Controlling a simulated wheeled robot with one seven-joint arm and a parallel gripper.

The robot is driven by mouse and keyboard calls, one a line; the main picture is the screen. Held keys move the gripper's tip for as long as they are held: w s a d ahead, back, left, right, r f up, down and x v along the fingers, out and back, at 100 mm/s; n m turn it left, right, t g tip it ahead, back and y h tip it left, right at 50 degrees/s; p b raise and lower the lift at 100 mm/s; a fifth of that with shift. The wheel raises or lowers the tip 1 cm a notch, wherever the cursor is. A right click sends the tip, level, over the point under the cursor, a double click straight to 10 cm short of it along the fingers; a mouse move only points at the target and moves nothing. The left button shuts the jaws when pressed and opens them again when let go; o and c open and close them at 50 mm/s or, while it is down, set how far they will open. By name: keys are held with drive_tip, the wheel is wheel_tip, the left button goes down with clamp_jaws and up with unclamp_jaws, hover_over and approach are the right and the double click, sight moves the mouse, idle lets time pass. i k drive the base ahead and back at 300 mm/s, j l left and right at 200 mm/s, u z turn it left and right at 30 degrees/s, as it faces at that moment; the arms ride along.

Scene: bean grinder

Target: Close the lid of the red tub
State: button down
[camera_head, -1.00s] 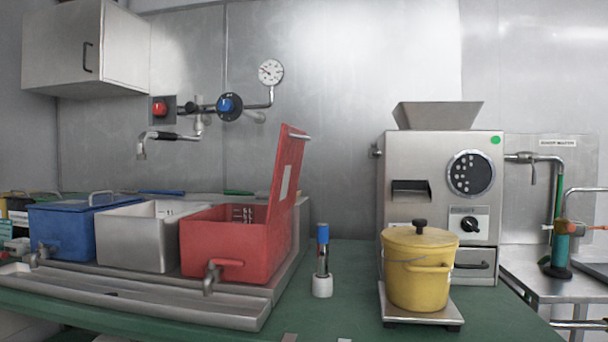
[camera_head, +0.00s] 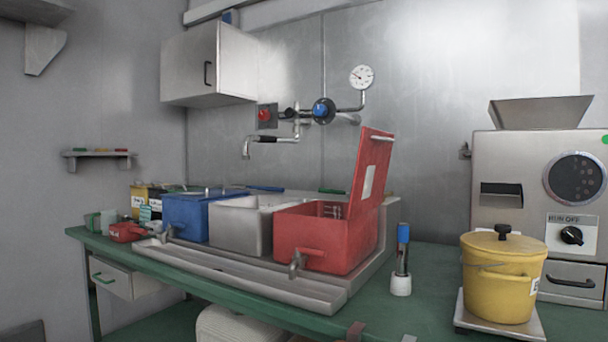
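The red tub (camera_head: 311,244) stands at the right end of a row of three tubs on a metal drip tray. Its red lid (camera_head: 372,172) is raised, hinged at the tub's right side and tilted slightly to the right of upright. The lid has a metal handle near its top edge and a pale label on its face. A tap sticks out of the tub's front. My gripper is not in view.
A white-grey tub (camera_head: 240,226) and a blue tub (camera_head: 190,215) stand left of the red one. A blue-capped tool in a white holder (camera_head: 401,284) stands right of the tray. A yellow pot (camera_head: 503,282) sits on a scale before the grinder (camera_head: 500,161). A wall tap (camera_head: 247,148) hangs above the tubs.

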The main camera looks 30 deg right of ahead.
sight(375, 146)
drive_tip(key=k+l+z, duration=0.1)
drive_tip(key=z, duration=0.4)
drive_tip(key=k+l+z, duration=0.1)
drive_tip(key=z, duration=0.4)
